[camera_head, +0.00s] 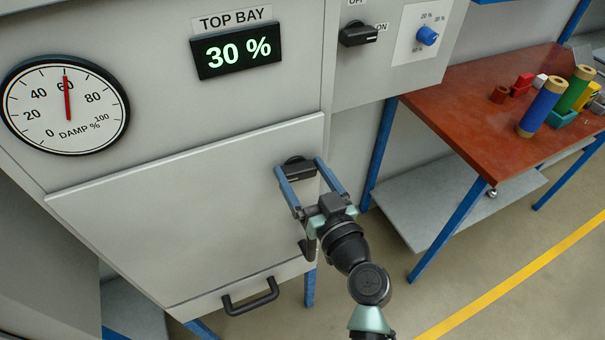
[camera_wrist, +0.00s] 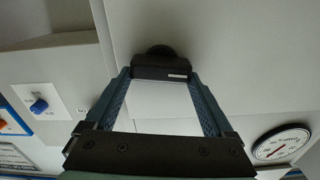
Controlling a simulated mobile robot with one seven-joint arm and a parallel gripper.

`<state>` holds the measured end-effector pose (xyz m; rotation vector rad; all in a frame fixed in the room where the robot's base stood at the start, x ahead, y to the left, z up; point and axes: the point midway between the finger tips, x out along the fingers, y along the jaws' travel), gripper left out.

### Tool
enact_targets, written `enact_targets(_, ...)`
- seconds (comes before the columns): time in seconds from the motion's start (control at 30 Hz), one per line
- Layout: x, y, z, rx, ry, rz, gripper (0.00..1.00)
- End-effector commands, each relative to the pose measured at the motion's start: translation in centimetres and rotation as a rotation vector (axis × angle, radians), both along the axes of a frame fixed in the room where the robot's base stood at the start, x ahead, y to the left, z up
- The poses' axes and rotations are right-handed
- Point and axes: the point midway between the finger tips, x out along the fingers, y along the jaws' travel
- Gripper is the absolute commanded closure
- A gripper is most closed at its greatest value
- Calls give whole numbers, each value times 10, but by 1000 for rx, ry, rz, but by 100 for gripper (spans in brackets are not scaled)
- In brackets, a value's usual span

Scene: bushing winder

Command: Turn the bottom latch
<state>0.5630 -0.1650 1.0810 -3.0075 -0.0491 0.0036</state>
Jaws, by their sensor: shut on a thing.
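A black latch (camera_head: 297,168) sits near the upper right corner of the large grey door panel (camera_head: 190,220). Its bar lies roughly level across the panel. My gripper (camera_head: 300,172) has its two blue fingers on either side of this latch, one at each end of the bar, and is shut on it. In the wrist view the latch (camera_wrist: 160,68) spans between the fingertips, with its round base behind it. A dark piece just below my gripper is partly hidden by my arm; I cannot tell whether it is another latch.
A black handle (camera_head: 250,295) is low on the panel. Above are a dial gauge (camera_head: 66,105), a green display reading 30 % (camera_head: 237,51), a black switch (camera_head: 358,34) and a blue knob (camera_head: 427,36). A red-topped table (camera_head: 460,110) with spools stands right.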

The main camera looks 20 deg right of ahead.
Motion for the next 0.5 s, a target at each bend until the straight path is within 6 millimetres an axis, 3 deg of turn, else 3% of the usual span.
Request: enact_targets(0.5,0,-5,-3,467,15,1,68)
